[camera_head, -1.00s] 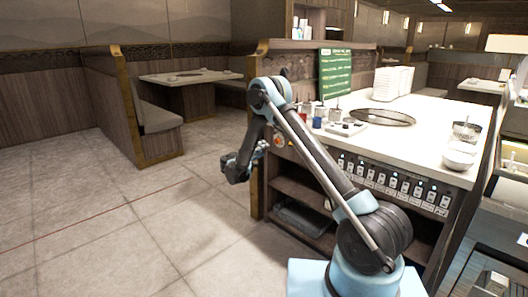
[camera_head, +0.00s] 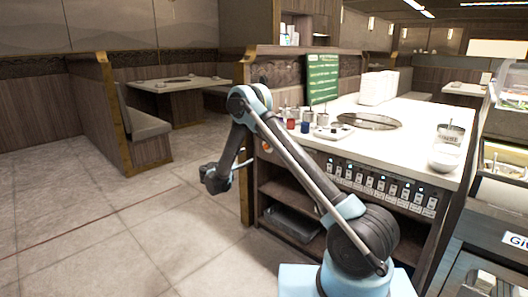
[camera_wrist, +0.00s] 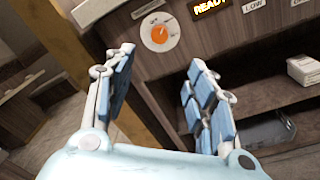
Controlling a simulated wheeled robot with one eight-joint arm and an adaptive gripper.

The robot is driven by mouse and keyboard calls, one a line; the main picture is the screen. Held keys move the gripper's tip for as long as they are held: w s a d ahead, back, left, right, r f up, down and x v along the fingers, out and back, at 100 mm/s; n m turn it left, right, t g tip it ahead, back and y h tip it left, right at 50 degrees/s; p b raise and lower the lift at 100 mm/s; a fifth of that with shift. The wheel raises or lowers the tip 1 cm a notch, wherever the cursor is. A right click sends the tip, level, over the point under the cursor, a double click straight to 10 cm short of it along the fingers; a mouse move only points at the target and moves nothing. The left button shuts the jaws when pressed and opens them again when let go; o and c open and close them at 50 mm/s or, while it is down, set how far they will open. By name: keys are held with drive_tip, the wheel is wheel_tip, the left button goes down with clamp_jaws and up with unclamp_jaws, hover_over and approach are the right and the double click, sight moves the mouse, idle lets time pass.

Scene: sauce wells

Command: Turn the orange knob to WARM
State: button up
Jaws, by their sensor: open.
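The orange knob (camera_wrist: 159,35) sits at the centre of a round white dial (camera_wrist: 162,45) on the dark wood panel at the top of the wrist view. The marks around the dial are too small to read. In the head view the knob (camera_head: 267,146) is a small orange spot at the counter's near left end. My gripper (camera_wrist: 162,65) is open and empty, with its two blue-padded fingers spread below and either side of the dial, apart from it. In the head view my gripper (camera_head: 212,180) hangs left of the counter end, above the floor.
A lit READY sign (camera_wrist: 210,7) and a LOW label (camera_wrist: 256,6) sit right of the dial. Open shelves (camera_head: 285,205) lie under the counter (camera_head: 405,140), which carries sauce containers and a tray. Clear floor (camera_head: 120,225) spreads to the left.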

drive_tip(key=x, duration=1.7)
drive_tip(key=shift+w+d, duration=0.15)
drive_tip(key=c, duration=1.1)
